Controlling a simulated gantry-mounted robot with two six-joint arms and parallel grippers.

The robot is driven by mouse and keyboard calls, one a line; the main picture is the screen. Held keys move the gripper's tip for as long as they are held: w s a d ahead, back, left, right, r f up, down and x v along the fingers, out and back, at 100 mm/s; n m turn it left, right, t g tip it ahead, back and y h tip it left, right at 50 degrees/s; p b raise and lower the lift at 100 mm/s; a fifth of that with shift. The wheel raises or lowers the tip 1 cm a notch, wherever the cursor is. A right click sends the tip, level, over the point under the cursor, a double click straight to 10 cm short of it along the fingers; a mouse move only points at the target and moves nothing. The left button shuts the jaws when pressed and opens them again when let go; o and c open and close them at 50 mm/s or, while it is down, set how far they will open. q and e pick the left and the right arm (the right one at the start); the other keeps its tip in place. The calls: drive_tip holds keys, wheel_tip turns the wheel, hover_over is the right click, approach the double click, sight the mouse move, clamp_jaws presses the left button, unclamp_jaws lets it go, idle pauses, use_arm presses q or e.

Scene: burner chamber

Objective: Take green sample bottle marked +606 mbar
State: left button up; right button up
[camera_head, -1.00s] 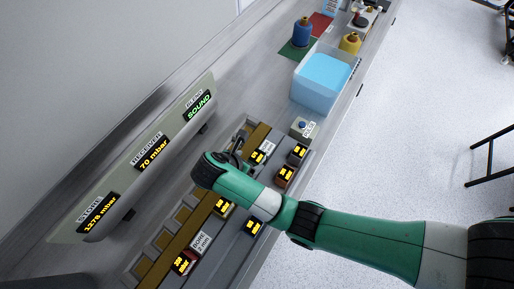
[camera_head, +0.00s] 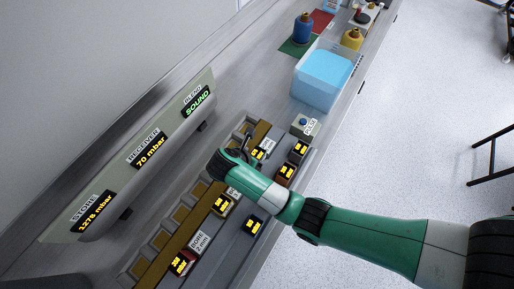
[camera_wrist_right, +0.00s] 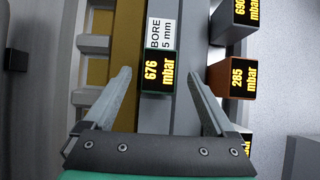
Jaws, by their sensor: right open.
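A green-edged sample bottle (camera_wrist_right: 158,72) shows in the right wrist view, with a dark face whose yellow digits look like 676 mbar, not clearly +606. A "BORE 5 mm" label stands just beyond it. My right gripper (camera_wrist_right: 159,74) is open, one finger on each side of this bottle, with gaps between. In the head view the bottle's display (camera_head: 258,153) shows beside my right gripper (camera_head: 245,144), partly hidden by it. My left gripper is in neither view.
A brown-sided block marked 285 mbar (camera_wrist_right: 236,78) and another marked 690 (camera_wrist_right: 235,20) stand close on the right. A grey button box (camera_head: 301,125) and blue-filled clear tub (camera_head: 325,75) lie beyond. A sign panel (camera_head: 140,160) runs along the left.

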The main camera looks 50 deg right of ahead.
sight(256, 155)
drive_tip(key=x, duration=0.3)
drive_tip(key=shift+d+f, duration=0.15)
drive_tip(key=shift+f, duration=0.05)
drive_tip(key=shift+w, duration=0.1)
clamp_jaws()
drive_tip(key=shift+r, duration=0.1)
drive_tip(key=shift+r, duration=0.6)
drive_tip(key=s+a+r+p, duration=0.7)
drive_tip(key=s+r+p, duration=0.4)
drive_tip(key=p, duration=0.3)
drive_tip(key=shift+s+a+r, duration=0.15)
drive_tip(key=shift+s+r, duration=0.2)
drive_tip(key=shift+s, duration=0.15)
